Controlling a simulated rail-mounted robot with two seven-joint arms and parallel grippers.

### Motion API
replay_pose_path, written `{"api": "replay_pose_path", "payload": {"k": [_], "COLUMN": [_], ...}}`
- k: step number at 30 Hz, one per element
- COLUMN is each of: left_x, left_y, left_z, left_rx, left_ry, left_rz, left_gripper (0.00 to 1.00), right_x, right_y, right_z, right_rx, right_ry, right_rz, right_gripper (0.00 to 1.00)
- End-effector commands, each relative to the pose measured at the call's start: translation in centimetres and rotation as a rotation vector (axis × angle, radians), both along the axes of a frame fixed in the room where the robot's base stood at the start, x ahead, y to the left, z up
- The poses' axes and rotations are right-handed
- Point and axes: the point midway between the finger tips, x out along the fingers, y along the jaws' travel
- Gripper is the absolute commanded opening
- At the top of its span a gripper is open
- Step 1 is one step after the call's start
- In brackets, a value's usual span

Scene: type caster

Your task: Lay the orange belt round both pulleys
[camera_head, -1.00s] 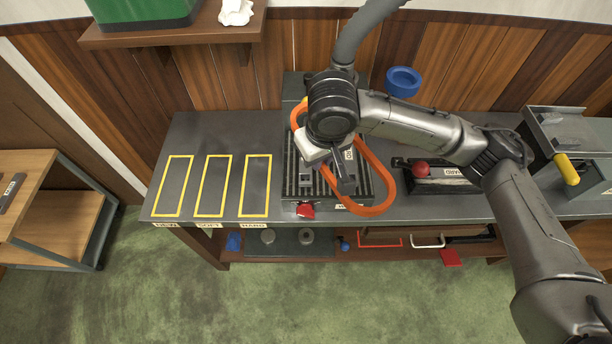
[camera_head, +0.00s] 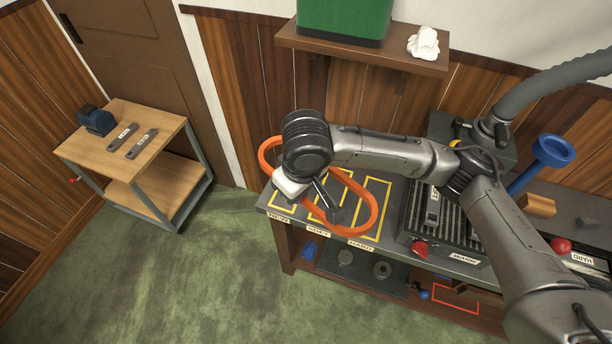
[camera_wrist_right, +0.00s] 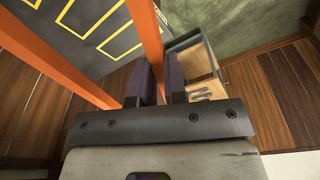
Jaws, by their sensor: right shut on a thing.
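The orange belt (camera_head: 374,212) is a long closed loop, held in the air over the left end of the bench. My right gripper (camera_head: 327,200) is shut on it, with the loop reaching out on both sides. In the right wrist view the fingers (camera_wrist_right: 160,80) are close together at one strand of the belt (camera_wrist_right: 45,60), and another strand runs off to the left. I cannot make out either pulley for certain. My left gripper is not in view.
Yellow-outlined bays (camera_head: 378,188) marked NEW, SOFT and HARD lie under the belt. A ribbed dark machine (camera_head: 440,222) with a red knob (camera_head: 420,249) stands to their right. A blue funnel (camera_head: 553,151) is beyond it. A small wooden side table (camera_head: 150,125) stands at left.

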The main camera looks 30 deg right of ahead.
Motion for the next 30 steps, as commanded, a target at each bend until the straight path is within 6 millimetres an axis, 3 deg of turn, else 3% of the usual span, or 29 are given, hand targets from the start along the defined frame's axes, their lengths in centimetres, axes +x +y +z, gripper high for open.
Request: {"api": "replay_pose_path", "payload": {"k": [6,14,18,23,30], "left_x": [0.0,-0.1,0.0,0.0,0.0], "left_y": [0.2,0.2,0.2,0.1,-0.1], "left_z": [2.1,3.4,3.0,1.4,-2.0], "left_rx": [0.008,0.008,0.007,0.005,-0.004], "left_ry": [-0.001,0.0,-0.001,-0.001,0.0], "left_rz": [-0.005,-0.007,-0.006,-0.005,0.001], "left_gripper": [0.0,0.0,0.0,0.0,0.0], "right_x": [-1.9,-4.8,-6.2,-6.7,-6.2], "right_y": [5.5,11.7,14.5,15.5,13.9], "right_z": [-1.9,-5.2,-8.7,-14.1,-23.7], "right_rx": [0.003,0.005,0.006,0.008,0.007], "right_ry": [0.007,0.004,0.002,0.002,0.005], "right_rz": [0.485,1.021,1.199,1.176,0.878], "right_gripper": [0.0,0.0,0.0,0.0,0.0]}}
